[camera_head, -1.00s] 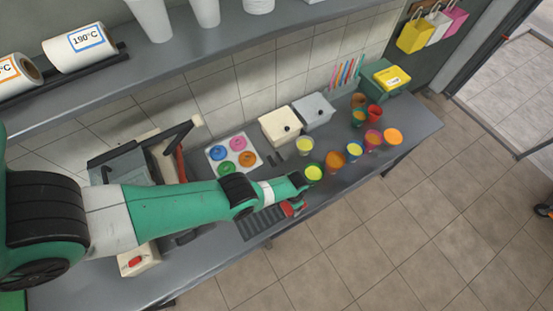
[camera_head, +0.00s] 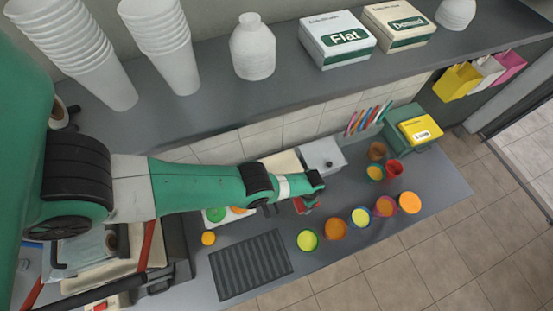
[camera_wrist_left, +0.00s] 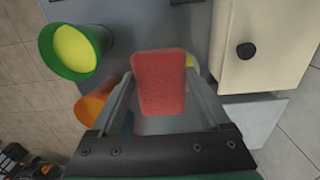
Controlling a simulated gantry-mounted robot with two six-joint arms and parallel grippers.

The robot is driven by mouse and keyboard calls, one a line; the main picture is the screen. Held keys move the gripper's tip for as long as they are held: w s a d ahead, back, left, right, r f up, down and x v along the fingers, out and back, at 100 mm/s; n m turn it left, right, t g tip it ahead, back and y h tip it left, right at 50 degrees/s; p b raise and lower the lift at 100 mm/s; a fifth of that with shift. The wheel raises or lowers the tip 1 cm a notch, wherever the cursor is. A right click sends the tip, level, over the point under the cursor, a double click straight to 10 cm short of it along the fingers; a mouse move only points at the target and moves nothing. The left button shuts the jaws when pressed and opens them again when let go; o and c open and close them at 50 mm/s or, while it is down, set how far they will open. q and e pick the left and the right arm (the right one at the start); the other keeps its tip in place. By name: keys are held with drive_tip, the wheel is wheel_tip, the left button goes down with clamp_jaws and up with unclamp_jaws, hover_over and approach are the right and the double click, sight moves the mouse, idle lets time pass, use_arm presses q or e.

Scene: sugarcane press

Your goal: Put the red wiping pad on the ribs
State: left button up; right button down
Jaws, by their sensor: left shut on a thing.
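The red wiping pad (camera_wrist_left: 158,82) is between the two fingers of my left gripper (camera_wrist_left: 160,95) in the left wrist view. The fingers are shut on its sides. In the head view my left gripper (camera_head: 310,194) is above the table between the bins and the cups, with a small part of the pad (camera_head: 308,205) showing below it. The ribs are a dark ribbed mat (camera_head: 250,266) lying flat and bare at the table's front, to the left of the cups. The pad is up and to the right of the ribs, apart from them. My right gripper is not in view.
Several coloured cups stand right of the ribs, including a green one with yellow contents (camera_head: 307,240); it also shows in the left wrist view (camera_wrist_left: 75,48). A grey bin (camera_head: 322,158) and cream bin (camera_wrist_left: 262,45) stand at the back. A small orange-yellow item (camera_head: 208,238) sits behind the ribs.

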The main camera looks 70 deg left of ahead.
use_arm(q)
drive_tip(key=shift+s+d, duration=0.1)
drive_tip(key=shift+s, duration=0.1)
drive_tip(key=s+a+f, duration=0.1)
drive_tip(key=s+f, duration=0.2)
drive_tip(key=s, duration=0.1)
drive_tip(key=s+a+f+b, duration=0.1)
drive_tip(key=s+a+f, duration=0.1)
drive_tip(key=s+f, duration=0.1)
drive_tip(key=s+a+f+b, duration=0.1)
drive_tip(key=s+f, duration=0.2)
drive_tip(key=s, duration=0.1)
drive_tip(key=shift+s+a, duration=0.35)
drive_tip(key=shift+a, duration=0.05)
drive_tip(key=shift+s+a+f+b, duration=0.1)
drive_tip(key=shift+s+b, duration=0.15)
drive_tip(key=shift+b, duration=0.1)
